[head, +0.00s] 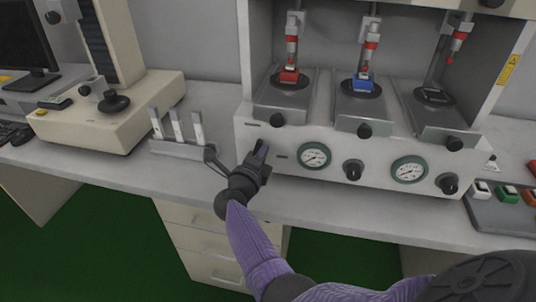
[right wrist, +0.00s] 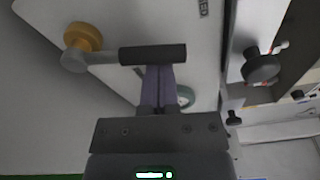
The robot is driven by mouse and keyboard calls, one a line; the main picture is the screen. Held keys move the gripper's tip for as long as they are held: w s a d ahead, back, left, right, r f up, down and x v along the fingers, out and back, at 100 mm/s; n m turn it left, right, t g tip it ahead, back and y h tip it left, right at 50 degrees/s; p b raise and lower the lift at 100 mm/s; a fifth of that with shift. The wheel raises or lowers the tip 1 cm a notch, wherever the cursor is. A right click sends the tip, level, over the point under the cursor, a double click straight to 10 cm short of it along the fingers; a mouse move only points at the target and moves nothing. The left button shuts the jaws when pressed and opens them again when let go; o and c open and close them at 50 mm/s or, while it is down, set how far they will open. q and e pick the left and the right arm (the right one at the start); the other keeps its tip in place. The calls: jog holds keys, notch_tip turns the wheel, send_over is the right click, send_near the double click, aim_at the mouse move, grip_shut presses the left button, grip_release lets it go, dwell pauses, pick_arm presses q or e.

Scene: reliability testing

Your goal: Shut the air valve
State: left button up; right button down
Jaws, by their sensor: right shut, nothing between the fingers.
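The air valve shows in the right wrist view as a lever with an orange-yellow hub (right wrist: 82,37), a grey stem and a black handle (right wrist: 152,54) lying crosswise. My right gripper (head: 262,149) is at the left end of the white test machine's front in the head view, left of the first gauge. Its fingers (right wrist: 159,72) are shut with nothing between them. In the right wrist view the fingertips overlap the lower edge of the black handle; I cannot tell whether they touch it. I cannot make out the valve in the head view. My left gripper is not in view.
The white test machine (head: 245,134) has round gauges (head: 314,156) and black knobs (head: 353,170) on its front. A rack with upright pale pieces (head: 183,150) stands left of my gripper. A beige instrument (head: 90,125) is farther left. The bench's front strip (head: 330,200) is clear.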

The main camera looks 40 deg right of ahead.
jog(key=shift+w+a+r+n, duration=0.15)
jog(key=shift+w+a+n, duration=0.2)
jog(key=shift+n, duration=0.35)
jog(key=shift+w+a+r+n, duration=0.2)
jog(key=shift+w+n, duration=0.1)
jog(key=shift+n, duration=0.4)
